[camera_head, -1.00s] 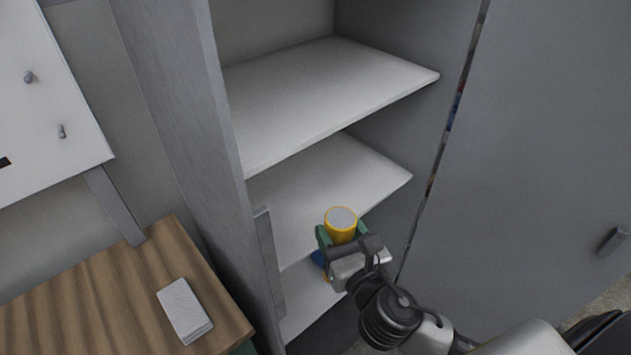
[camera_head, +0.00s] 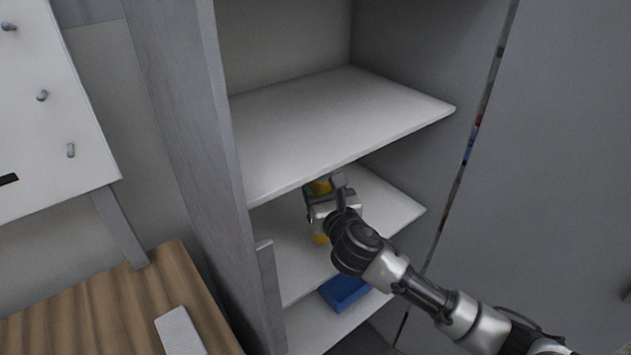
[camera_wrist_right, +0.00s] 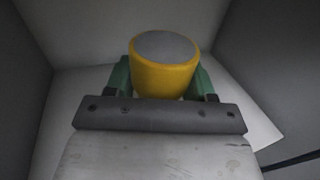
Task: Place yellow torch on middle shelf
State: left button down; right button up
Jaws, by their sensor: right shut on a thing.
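The yellow torch (camera_wrist_right: 165,77) with a grey round end stands between the green fingers of my right gripper (camera_wrist_right: 164,78), which is shut on it. In the head view the right gripper (camera_head: 322,200) reaches in over the middle shelf (camera_head: 388,203), below the upper shelf. Only small yellow parts of the torch (camera_head: 320,239) show there, above and below the gripper. Whether its lower end touches the shelf cannot be told. My left gripper is in no view.
The upper shelf (camera_head: 330,120) is empty and lies just above the gripper. A blue box (camera_head: 345,291) sits on the lower shelf. The cabinet's left wall (camera_head: 190,110) and the right door (camera_head: 560,150) flank the opening. A wooden table (camera_head: 110,310) with a white block (camera_head: 180,332) stands at left.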

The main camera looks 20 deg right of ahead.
jog(key=shift+w+r, duration=0.1)
jog(key=shift+w, duration=0.6)
jog(key=w+f, duration=0.1)
jog(key=w, duration=0.1)
jog(key=shift+w+f, duration=0.3)
jog(key=shift+f, duration=0.05)
jog(key=shift+f, duration=0.15)
jog(key=o, duration=1.1)
